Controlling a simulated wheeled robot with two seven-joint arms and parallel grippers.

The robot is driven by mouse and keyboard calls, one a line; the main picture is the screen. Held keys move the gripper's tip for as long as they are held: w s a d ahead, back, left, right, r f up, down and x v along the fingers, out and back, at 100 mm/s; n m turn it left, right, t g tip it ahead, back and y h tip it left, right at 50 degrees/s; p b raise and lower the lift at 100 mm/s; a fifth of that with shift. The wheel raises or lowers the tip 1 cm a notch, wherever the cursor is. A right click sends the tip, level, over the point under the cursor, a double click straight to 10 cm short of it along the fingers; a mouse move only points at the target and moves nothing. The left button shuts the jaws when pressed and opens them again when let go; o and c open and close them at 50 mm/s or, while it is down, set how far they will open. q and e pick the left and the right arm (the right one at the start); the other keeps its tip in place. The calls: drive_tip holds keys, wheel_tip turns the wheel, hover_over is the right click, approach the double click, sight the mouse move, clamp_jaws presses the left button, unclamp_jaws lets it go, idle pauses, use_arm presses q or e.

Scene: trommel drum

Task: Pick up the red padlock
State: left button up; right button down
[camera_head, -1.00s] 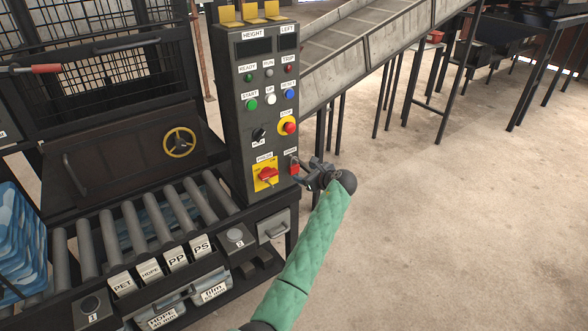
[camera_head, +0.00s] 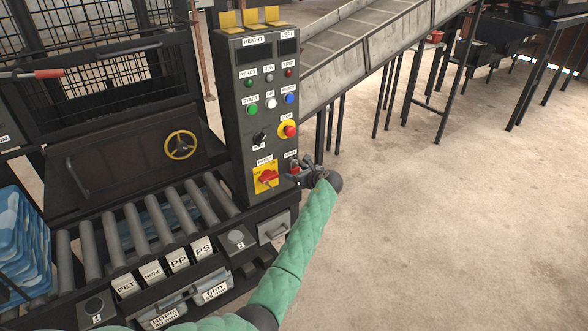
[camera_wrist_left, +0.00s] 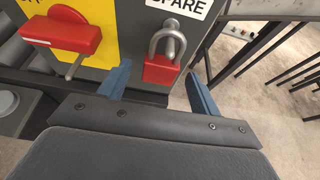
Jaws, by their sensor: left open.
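The red padlock (camera_wrist_left: 161,70) hangs upright by its grey shackle on the lower right of the grey control panel (camera_head: 228,110), under the SPARE label. It also shows small in the head view (camera_head: 294,168), partly crowded by my gripper. My left gripper (camera_wrist_left: 157,76) is open, with one blue finger to the left of the padlock and the other to its right. The padlock appears between and slightly beyond the fingertips. I cannot tell whether a finger touches it. In the head view my left gripper (camera_head: 304,170) is at the panel's lower right edge. My right gripper is not in view.
A red rotary switch on a yellow plate (camera_wrist_left: 62,35) sits close left of the padlock. A roller conveyor (camera_head: 160,218) and labelled bins lie left below the panel. An inclined conveyor (camera_head: 370,40) on legs stands behind. The floor at the right is clear.

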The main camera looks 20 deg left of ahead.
use_arm(q)
drive_tip(key=shift+w+a+f, duration=0.25)
drive_tip(key=shift+w+a, duration=0.15)
drive_tip(key=shift+a, duration=0.1)
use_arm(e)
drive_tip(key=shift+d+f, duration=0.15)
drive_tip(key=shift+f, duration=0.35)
use_arm(q)
drive_tip(key=shift+c, duration=0.2)
drive_tip(key=c, duration=1.1)
drive_tip(key=shift+r, duration=0.1)
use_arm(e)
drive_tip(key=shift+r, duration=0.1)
